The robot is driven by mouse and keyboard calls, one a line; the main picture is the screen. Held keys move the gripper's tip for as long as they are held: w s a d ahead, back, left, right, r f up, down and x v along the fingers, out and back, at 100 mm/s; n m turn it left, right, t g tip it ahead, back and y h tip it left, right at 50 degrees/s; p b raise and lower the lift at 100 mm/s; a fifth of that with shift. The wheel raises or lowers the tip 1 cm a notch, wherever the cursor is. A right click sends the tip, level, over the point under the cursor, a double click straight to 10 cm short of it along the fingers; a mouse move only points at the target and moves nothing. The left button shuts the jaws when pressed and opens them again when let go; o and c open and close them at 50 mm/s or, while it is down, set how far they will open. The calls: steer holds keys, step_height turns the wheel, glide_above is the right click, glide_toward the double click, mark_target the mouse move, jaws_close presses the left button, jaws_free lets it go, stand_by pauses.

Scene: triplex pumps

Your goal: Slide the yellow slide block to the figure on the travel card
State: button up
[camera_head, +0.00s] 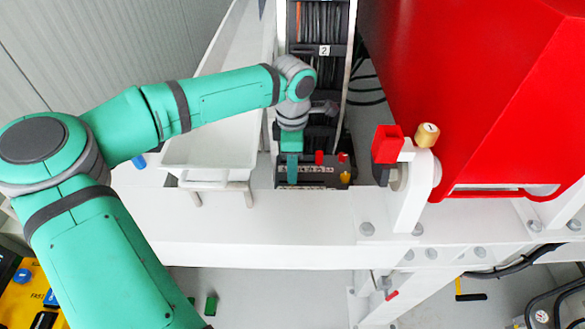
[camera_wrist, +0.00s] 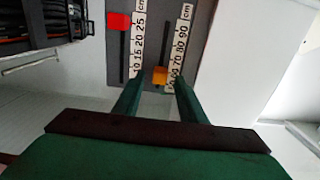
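The yellow slide block (camera_wrist: 160,77) sits at the lower end of a dark slot, beside a white centimetre scale (camera_wrist: 181,45) whose figures rise to 90 away from my gripper. The block is near the lowest readable figures, around 60; its exact reading is unclear. It also shows small in the head view (camera_head: 345,177). My gripper (camera_wrist: 158,82) is open, its two green fingertips on either side of the block, with gaps visible. In the head view my gripper (camera_head: 291,172) is over the dark panel. I cannot make out a travel card with a readable figure.
A red slide block (camera_wrist: 119,20) stands at the high end of a second scale (camera_wrist: 138,45), marked up to 25. In the head view a white tray (camera_head: 210,150) lies left of the dark panel (camera_head: 318,180). A large red housing (camera_head: 470,90) stands right.

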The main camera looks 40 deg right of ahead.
step_height(320, 180, up, 9)
steer(key=shift+r, duration=0.15)
stand_by(0.7)
